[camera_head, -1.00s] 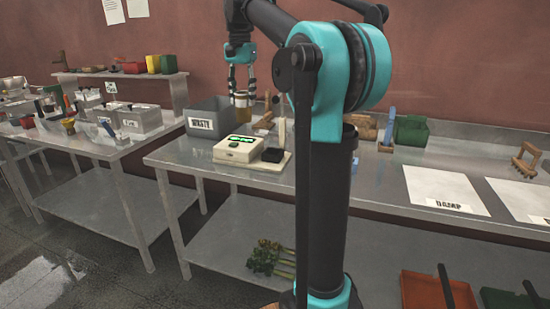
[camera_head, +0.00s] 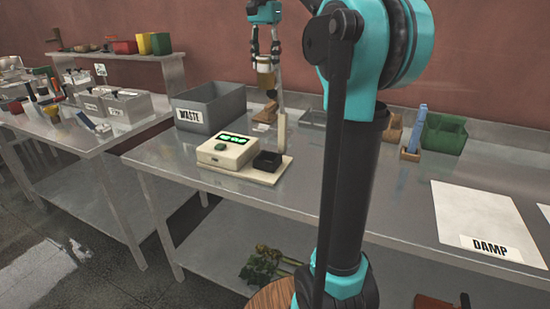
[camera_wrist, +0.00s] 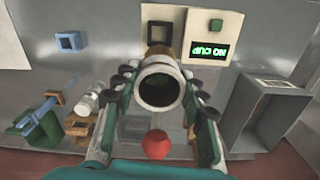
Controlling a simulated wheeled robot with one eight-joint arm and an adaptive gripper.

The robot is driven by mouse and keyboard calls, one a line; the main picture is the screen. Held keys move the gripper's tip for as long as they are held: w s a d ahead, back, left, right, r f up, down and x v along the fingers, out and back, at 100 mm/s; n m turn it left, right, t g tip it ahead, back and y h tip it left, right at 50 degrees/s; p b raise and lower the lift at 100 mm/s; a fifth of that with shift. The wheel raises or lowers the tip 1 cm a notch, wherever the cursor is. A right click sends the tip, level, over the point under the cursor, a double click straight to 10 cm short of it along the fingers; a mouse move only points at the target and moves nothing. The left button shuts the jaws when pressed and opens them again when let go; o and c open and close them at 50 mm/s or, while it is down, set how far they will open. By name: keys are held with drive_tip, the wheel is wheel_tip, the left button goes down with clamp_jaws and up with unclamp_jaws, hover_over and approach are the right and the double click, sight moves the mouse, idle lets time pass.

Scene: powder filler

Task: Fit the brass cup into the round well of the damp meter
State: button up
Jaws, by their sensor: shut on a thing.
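The brass cup (camera_head: 265,76) hangs in my gripper (camera_head: 265,62), which is shut on it well above the bench, beyond the meter. In the wrist view the cup's round mouth (camera_wrist: 160,88) sits between the fingers of my gripper (camera_wrist: 160,100) and its inside looks dark. The damp meter (camera_head: 226,153) is a cream box with a green display and a button. A black square holder (camera_head: 268,161) stands on its base plate at the right; I cannot make out the well's inside. In the wrist view the display (camera_wrist: 209,51) reads "NO CUP", upside down, and the holder (camera_wrist: 158,33) lies beyond the cup.
A grey WASTE bin (camera_head: 207,108) stands left of the meter. A thin pale post (camera_head: 282,130) rises beside the holder. A green bin (camera_head: 444,134), a blue-handled tool (camera_head: 414,130) and a white DAMP sheet (camera_head: 490,215) lie to the right. Bare bench lies in front of the meter.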

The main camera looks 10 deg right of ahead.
drive_tip(key=shift+w+d+f, duration=0.2)
wheel_tip(320, 180, down, 28)
drive_tip(key=shift+w+r, duration=0.1)
drive_tip(key=shift+r, duration=0.05)
drive_tip(key=o, duration=1.3)
drive_tip(key=shift+r, duration=0.15)
wheel_tip(320, 180, up, 12)
